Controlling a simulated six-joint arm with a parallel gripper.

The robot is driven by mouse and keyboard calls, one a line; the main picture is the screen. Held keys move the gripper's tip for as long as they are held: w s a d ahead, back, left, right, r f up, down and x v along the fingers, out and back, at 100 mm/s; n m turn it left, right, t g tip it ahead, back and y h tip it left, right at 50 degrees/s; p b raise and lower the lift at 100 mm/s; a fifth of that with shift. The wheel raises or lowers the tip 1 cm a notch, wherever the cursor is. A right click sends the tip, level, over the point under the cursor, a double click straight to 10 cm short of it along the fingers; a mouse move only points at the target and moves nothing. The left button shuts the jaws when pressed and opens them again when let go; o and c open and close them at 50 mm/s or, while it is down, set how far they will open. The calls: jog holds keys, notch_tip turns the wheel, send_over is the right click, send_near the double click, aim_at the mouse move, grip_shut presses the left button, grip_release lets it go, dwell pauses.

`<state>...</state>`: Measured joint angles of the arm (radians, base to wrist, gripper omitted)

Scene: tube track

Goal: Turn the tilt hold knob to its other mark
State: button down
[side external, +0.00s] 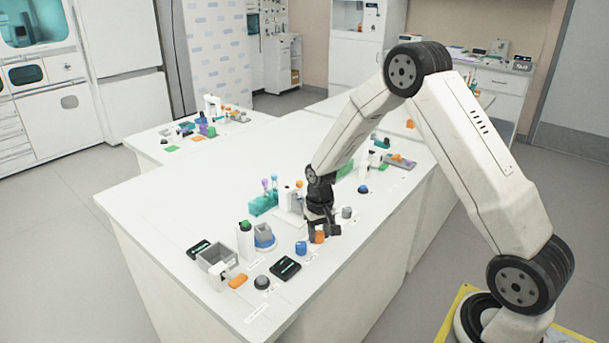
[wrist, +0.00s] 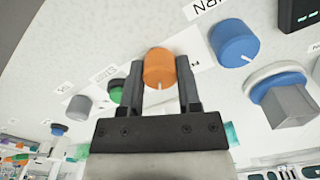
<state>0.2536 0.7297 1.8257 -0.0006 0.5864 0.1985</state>
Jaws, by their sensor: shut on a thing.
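An orange knob (wrist: 159,66) stands between the two fingers of my gripper (wrist: 160,84) in the wrist view. My gripper is shut on it, one finger on each side. A white pointer line on the knob points down the picture, towards the gripper's body. The label beside the knob is mostly covered by a finger, so its words and marks cannot be read. In the side external view my gripper (side external: 321,228) is low over the bench, and the orange knob (side external: 319,237) shows at its fingers.
A blue knob (wrist: 234,42) stands close by on the right in the wrist view, beside a grey block on a blue-and-white base (wrist: 283,98). A grey knob (wrist: 79,107) and a green one (wrist: 116,92) are left. The bench's left part (side external: 170,205) is clear.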

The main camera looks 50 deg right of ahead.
aim_at(319, 233)
jog(key=shift+c, duration=1.5)
grip_release()
jog(key=shift+r, duration=0.15)
jog(key=shift+r, duration=3.8)
jog(key=s+a+r+n+t, duration=0.2)
jog(key=s+a+n, duration=0.3)
jog(key=s+a, duration=0.6)
jog(key=s, duration=0.4)
jog(key=shift+r+t, duration=0.2)
jog(key=shift+t, duration=0.1)
